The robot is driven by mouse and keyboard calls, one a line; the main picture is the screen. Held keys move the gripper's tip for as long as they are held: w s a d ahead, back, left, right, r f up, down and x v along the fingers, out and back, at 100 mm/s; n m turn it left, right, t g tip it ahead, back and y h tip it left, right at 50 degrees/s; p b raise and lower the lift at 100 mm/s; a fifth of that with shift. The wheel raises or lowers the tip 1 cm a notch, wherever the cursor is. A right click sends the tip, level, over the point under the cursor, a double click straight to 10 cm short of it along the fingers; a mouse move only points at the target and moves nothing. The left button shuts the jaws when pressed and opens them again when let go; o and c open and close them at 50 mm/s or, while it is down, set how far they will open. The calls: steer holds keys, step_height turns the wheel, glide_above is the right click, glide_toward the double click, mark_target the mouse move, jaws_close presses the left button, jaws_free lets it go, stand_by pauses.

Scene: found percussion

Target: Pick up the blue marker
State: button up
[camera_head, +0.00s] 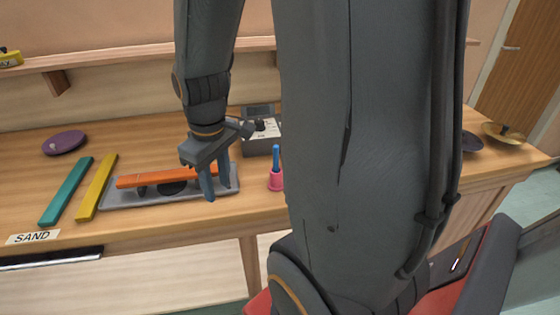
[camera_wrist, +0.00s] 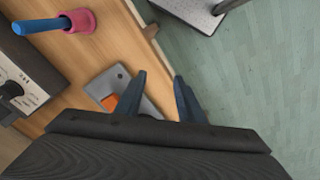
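The blue marker (camera_head: 276,156) stands upright in a small pink cup (camera_head: 276,180) near the front edge of the table. In the wrist view the marker (camera_wrist: 38,25) points out of the pink cup (camera_wrist: 78,21) at the upper left. My gripper (camera_head: 218,190) is open and empty, with its fingers pointing down. It is to the left of the cup, over the right end of the grey tray. In the wrist view my gripper's fingers (camera_wrist: 160,95) are apart with nothing between them.
A grey tray (camera_head: 112,197) holds an orange bar (camera_head: 150,179). Yellow (camera_head: 96,187) and teal (camera_head: 66,191) bars lie to its left. A dark box with a knob (camera_head: 262,146) stands behind the cup. A purple disc (camera_head: 64,142) lies at the back left.

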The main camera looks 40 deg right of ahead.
mark_target(276, 159)
steer(key=d+r+n, duration=0.1)
steer(key=d+n, duration=0.2)
steer(key=d, duration=0.3)
steer(key=d+r+n+p, duration=0.1)
steer(key=d+r+n, duration=0.1)
steer(key=d, duration=0.4)
steer(key=d+r+n+g+p, duration=0.1)
steer(key=d+n, duration=0.3)
steer(key=d, duration=0.2)
steer(key=shift+r+n, duration=0.3)
steer(key=shift+s+d+f, duration=0.1)
steer(key=shift+d+f, duration=0.05)
steer(key=shift+d, duration=0.05)
steer(key=shift+f, duration=0.35)
steer(key=shift+w+d+f+p, duration=0.15)
steer(key=shift+f+p, duration=0.55)
steer(key=shift+f, duration=1)
steer(key=shift+w+f+p, duration=0.1)
steer(key=shift+f+p, duration=0.55)
steer(key=shift+f, duration=1)
jaws_close()
